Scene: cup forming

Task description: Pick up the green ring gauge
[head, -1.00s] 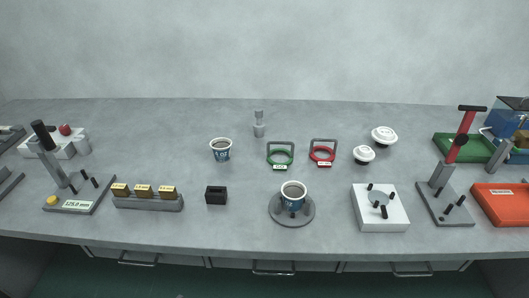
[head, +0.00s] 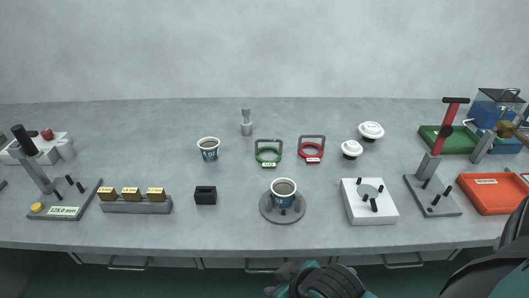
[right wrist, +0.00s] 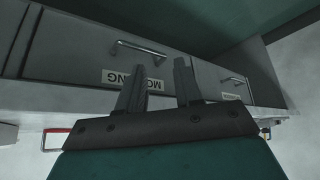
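The green ring gauge (head: 268,163) stands on the grey table near the middle in the head view. It has a green ring, a dark square handle behind it and a white label in front. The red ring gauge (head: 312,160) stands just right of it. My right gripper (head: 290,277) shows at the bottom of the head view, in front of the table edge and well apart from the gauge. In the right wrist view its two fingers (right wrist: 160,64) are apart with nothing between them, with drawer fronts behind. My left gripper is not in view.
A paper cup (head: 208,149) stands left of the green gauge. Another cup (head: 283,188) stands on a round grey base (head: 297,213) in front of it. A grey post (head: 246,124) stands behind, and white lids (head: 351,149) to the right. Drawers (right wrist: 200,70) are below the table.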

